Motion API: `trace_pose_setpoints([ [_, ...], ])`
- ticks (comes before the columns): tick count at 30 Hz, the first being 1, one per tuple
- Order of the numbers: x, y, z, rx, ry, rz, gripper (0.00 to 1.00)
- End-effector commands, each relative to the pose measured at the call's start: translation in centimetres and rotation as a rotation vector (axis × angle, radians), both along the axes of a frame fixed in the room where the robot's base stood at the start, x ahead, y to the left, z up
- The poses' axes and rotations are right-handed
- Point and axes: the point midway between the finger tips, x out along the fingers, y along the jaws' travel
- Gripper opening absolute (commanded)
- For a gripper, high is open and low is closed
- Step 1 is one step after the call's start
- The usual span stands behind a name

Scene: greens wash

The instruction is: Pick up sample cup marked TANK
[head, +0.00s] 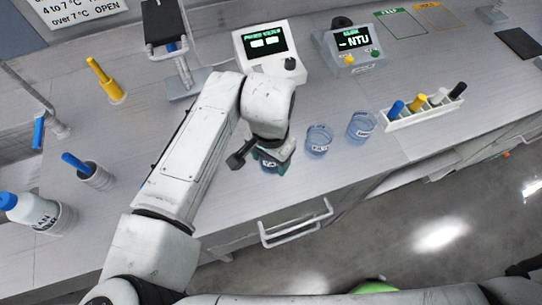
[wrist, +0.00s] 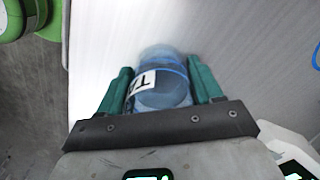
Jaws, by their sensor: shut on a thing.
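My gripper (head: 270,155) points down near the front edge of the counter in the head view. In the wrist view its two green fingers (wrist: 162,84) are shut on a clear blue sample cup (wrist: 162,92), one on each side. The cup carries a white label on which the letters "TA" can be read; the rest is turned out of view. In the head view the held cup (head: 268,166) is mostly hidden by my gripper. I cannot tell whether it touches the counter. Two similar cups stand to the right, one nearer (head: 319,140) and one farther (head: 361,126).
A white rack (head: 425,118) with several coloured-cap pens stands right of the cups. Behind are a meter reading NTU (head: 352,50) and another display unit (head: 262,45). A drawer handle (head: 296,226) juts from the counter front. Bottles and holders with blue-handled tools stand at left.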

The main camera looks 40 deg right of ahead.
Motion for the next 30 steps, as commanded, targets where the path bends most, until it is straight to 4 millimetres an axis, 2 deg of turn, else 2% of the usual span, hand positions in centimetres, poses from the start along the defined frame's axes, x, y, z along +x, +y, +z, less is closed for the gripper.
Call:
trace_pose_setpoints([
  [11, 0.0, 0.0, 0.8, 0.000, -0.001, 0.000, 0.31],
  [20, 0.0, 0.0, 3.1, 0.000, -0.002, -0.001, 0.31],
  [30, -2.6, 0.9, 6.3, -0.001, -0.003, 0.000, 0.31],
])
